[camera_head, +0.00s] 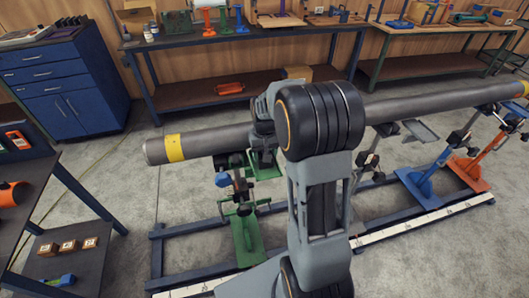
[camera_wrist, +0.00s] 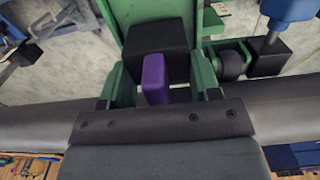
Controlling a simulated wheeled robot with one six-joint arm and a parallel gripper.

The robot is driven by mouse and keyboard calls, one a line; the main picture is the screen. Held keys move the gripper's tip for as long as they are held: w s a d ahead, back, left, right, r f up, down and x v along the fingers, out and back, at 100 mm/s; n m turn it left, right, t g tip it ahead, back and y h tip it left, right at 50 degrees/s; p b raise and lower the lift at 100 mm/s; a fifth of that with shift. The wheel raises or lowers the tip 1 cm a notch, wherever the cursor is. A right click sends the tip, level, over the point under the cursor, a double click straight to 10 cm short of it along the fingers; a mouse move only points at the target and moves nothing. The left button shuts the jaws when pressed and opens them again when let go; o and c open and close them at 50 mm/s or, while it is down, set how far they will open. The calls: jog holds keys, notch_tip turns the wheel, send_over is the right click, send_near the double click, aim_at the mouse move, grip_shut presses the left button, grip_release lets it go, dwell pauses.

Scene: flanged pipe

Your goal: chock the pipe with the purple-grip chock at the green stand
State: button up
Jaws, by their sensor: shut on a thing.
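The grey pipe (camera_head: 210,141), with a yellow band near its left end, lies across the stands. The green stand (camera_head: 247,235) is under its left part, partly hidden by my arm. In the wrist view my gripper (camera_wrist: 162,82) is shut on the purple grip (camera_wrist: 155,80) of the chock, whose dark block (camera_wrist: 156,42) sits just beyond it. Green stand parts (camera_wrist: 146,14) show behind the block. The pipe (camera_wrist: 285,116) runs across behind my gripper. Whether the block touches the pipe or stand cannot be told. In the head view my arm hides the chock.
A blue stand (camera_head: 420,183) and an orange stand (camera_head: 472,170) stand along the pipe to the right. A blue floor frame with a measuring strip (camera_head: 410,222) runs below. Workbenches (camera_head: 250,42) line the back, and a side table (camera_head: 45,165) stands at left.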

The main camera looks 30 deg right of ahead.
jog(key=shift+w+d, duration=0.25)
jog(key=shift+w, duration=1)
jog(key=o, duration=1.1)
jog(key=shift+p, duration=0.3)
jog(key=shift+s+a+r+p, duration=0.1)
jog(key=shift+s+r+p, duration=0.05)
jog(key=shift+r+p, duration=0.85)
jog(key=shift+s+d+r+p, duration=0.15)
jog(key=shift+r+p, duration=0.45)
jog(key=shift+r, duration=0.7)
jog(key=shift+s+a+r+p, duration=0.2)
jog(key=shift+r+p, duration=0.6)
jog(key=shift+r, duration=0.35)
